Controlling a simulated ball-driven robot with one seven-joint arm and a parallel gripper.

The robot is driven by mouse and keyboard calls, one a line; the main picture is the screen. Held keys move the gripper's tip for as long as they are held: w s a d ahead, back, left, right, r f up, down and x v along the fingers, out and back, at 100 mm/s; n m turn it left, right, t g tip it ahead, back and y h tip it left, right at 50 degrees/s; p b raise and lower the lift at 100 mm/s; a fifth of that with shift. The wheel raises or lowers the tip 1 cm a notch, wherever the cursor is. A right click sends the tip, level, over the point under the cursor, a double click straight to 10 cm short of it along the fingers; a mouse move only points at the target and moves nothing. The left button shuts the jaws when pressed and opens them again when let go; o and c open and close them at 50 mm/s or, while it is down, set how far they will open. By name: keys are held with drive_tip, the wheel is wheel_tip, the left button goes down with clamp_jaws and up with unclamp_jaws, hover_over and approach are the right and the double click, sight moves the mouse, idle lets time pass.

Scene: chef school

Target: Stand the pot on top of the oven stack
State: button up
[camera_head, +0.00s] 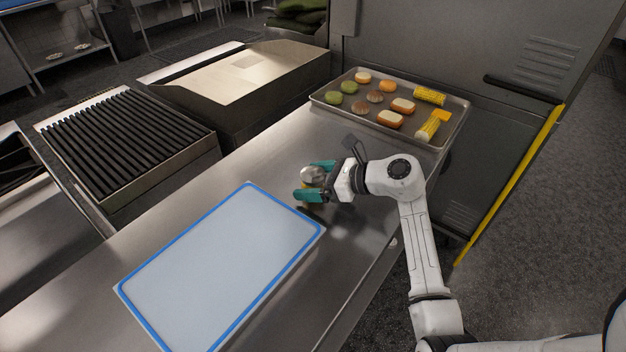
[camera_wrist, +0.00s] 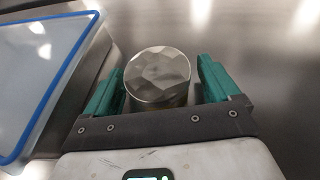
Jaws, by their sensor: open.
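A small round object with a shiny, faceted metal top (camera_head: 312,174), perhaps the pot, stands on the steel counter; its lower part looks yellowish. My gripper (camera_head: 313,181) is open around it, one teal finger on each side. In the wrist view the metal top (camera_wrist: 158,75) sits between the fingers of my gripper (camera_wrist: 160,85), with a gap on each side. A large grey metal unit (camera_head: 450,50) with vents and a dark handle, perhaps the oven stack, stands at the back right; its top is out of view.
A blue-rimmed white board (camera_head: 225,265) lies left of my gripper. A tray (camera_head: 335,106) with buns, corn and other food lies at the counter's far end. A ribbed grill (camera_head: 130,145) and a flat-topped unit (camera_head: 240,80) stand to the left. Grey floor lies right.

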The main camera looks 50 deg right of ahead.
drive_tip(key=shift+c, duration=0.3)
drive_tip(key=c, duration=1.1)
drive_tip(key=shift+c, duration=0.4)
drive_tip(key=shift+r, duration=0.1)
